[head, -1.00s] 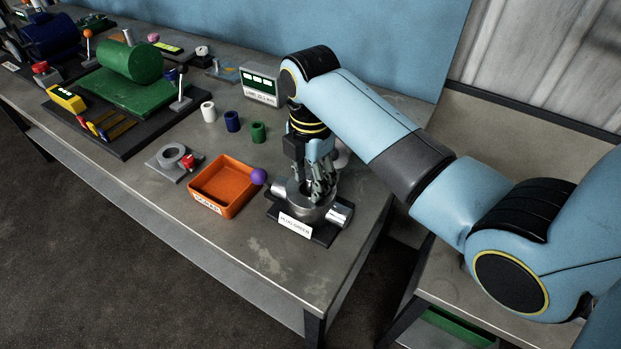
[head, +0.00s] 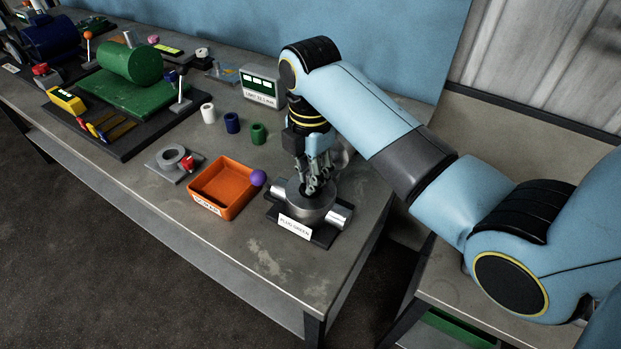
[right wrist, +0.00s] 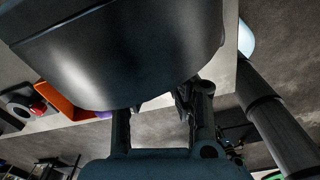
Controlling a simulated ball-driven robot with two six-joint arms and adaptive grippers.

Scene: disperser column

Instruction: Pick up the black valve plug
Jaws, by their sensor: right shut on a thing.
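A silvery metal valve body (head: 303,210) with side pipe stubs stands on a dark base near the bench's right end. A white label on its front reads PLUG GREEN. My right gripper (head: 316,186) points down over the valve body's open top, its fingers close together. It is shut on the black valve plug, which is mostly hidden between the fingers and the valve rim. My left gripper is not in view.
White, blue and green (head: 258,133) sleeves stand behind. A grey ring fixture (head: 173,158) is farther left. A display box (head: 262,84) stands at the back.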

